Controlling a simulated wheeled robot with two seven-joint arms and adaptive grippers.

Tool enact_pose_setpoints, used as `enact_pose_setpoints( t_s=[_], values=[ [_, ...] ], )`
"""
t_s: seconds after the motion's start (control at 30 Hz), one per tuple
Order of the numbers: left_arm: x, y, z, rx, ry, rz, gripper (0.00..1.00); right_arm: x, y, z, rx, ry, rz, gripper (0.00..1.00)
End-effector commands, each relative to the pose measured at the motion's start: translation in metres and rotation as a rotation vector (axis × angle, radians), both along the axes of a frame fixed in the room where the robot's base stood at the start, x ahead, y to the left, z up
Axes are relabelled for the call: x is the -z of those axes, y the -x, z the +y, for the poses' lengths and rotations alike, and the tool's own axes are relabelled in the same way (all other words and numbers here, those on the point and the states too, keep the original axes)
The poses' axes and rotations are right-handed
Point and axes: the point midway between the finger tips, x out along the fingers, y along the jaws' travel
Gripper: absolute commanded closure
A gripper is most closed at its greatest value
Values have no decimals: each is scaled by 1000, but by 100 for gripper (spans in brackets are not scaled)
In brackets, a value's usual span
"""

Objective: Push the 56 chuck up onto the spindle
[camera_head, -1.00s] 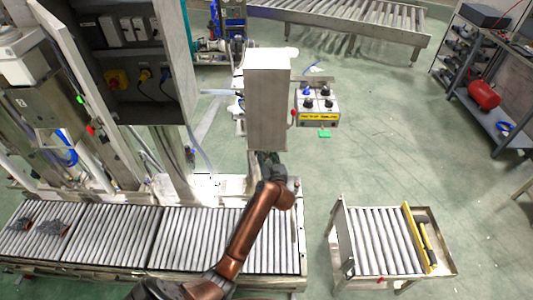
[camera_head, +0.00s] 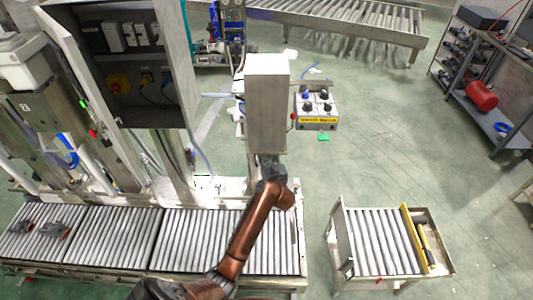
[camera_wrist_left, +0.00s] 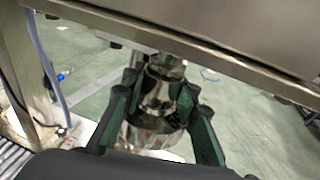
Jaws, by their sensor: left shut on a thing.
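The chuck (camera_wrist_left: 152,132) is a shiny metal body with a narrower upper part, and it stands about upright in the left wrist view. My left gripper (camera_wrist_left: 158,108) has its dark green fingers closed around it, one on each side. The chuck's top is just below the edge of the grey metal housing (camera_head: 267,105). A metal piece (camera_wrist_left: 172,62) shows above the chuck, perhaps the spindle; I cannot tell whether they touch. In the head view my left arm reaches up to the housing's underside, and the gripper and chuck are mostly hidden there. My right gripper is not seen.
A roller conveyor (camera_head: 110,235) runs along the lower left, with two dark parts (camera_head: 53,230) at its left end. A control box (camera_head: 317,110) is right of the housing. A small roller table (camera_head: 375,240) stands lower right. Open floor lies between.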

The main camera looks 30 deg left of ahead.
Motion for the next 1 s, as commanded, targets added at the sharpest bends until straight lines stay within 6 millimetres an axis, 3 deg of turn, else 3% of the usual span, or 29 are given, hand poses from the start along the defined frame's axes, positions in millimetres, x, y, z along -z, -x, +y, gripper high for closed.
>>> enact_pose_setpoints(
  t_s=[0.13, 0.17, 0.43, 0.77, 1.0],
  values=[
    [-7, -1, 0, 1, -2, -5, 100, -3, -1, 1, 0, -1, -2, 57],
    [-6, -1, 0, 1, -3, -4, 72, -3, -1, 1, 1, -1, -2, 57],
    [-4, 0, 0, 1, -1, -2, 53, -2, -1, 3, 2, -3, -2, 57],
    [0, 2, -2, -1, 2, 4, 52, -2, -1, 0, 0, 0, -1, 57],
    [-5, 26, -25, 2, 4, 1, 52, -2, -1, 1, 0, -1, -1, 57]
  ],
)
